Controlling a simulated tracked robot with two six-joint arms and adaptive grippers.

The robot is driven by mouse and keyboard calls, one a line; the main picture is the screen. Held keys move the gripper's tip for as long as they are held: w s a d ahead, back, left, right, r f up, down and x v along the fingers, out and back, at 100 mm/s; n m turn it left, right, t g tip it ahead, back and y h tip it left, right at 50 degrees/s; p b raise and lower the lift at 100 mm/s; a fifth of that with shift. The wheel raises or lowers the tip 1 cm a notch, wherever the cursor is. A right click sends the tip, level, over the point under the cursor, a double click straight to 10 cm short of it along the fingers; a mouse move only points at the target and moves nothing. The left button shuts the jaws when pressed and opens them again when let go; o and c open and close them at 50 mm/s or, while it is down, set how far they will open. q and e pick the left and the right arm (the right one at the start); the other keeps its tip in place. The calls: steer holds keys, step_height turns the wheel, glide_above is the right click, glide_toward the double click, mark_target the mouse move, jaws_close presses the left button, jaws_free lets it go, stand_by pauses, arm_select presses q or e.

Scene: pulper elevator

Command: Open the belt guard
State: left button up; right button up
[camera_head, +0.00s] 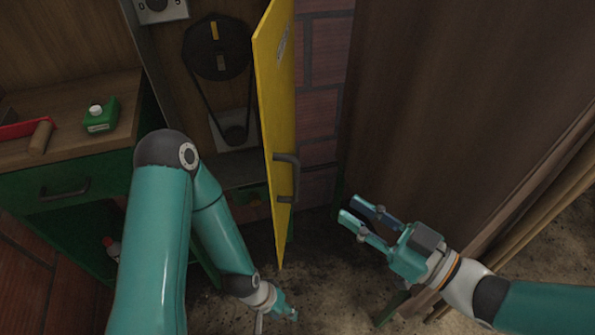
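The belt guard (272,90) is a tall yellow panel, seen nearly edge-on and swung out from the machine. The dark pulley (217,46) and belt behind it are exposed. Its dark handle (295,178) is on the panel's right face, with no gripper on it. My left gripper (288,314) is low, below the guard's bottom edge, partly hidden by my own arm; its fingers are too small to read. My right gripper (350,209) is to the right of the handle, apart from it, with its fingers spread and nothing between them.
A brick wall (325,60) is behind the guard. A large brown panel (440,100) fills the right.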

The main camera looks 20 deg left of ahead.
glide_above(297, 195)
steer(key=shift+w+a, duration=0.25)
steer(key=shift+w, duration=0.1)
steer(key=shift+c, duration=0.2)
jaws_close()
